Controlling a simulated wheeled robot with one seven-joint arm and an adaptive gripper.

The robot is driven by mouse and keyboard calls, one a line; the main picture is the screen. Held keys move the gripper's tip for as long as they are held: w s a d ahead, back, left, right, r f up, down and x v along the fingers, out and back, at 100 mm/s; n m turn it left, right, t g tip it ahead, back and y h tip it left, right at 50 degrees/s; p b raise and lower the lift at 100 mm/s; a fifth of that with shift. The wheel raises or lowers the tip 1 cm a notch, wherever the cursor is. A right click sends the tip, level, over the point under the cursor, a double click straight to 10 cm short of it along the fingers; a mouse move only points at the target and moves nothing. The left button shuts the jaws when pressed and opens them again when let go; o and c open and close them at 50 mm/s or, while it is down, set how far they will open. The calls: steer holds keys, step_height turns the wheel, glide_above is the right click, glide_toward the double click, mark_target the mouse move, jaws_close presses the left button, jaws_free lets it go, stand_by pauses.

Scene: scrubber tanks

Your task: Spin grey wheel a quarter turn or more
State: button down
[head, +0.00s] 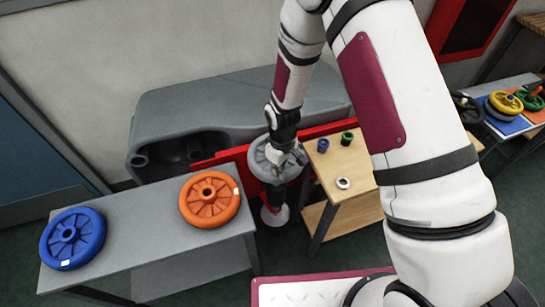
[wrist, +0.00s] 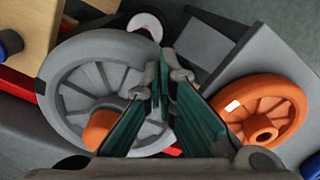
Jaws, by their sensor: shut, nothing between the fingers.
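In the wrist view my gripper (wrist: 166,68) is shut with nothing held. Its fingertips appear near the wheel's right rim; I cannot tell whether they touch it.
An orange wheel (head: 209,199) and a blue wheel (head: 72,239) lie on the grey bench (head: 150,237). The wooden stand (head: 352,194) holds a blue piece, a green piece and a pale ring (head: 343,183). A grey tank (head: 215,103) stands behind the red frame (head: 233,155).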

mark_target(298, 167)
steer(key=shift+d, duration=0.1)
steer(key=shift+w+d, duration=0.25)
steer(key=shift+d, duration=0.8)
steer(key=shift+w+d+r, duration=0.1)
steer(key=shift+w+d, duration=0.15)
steer(key=shift+d, duration=0.25)
steer(key=shift+w+d, duration=0.25)
steer(key=shift+d, duration=0.2)
steer(key=shift+w+d+b, duration=0.65)
steer(key=shift+w+d, duration=0.05)
steer(key=shift+d, duration=0.1)
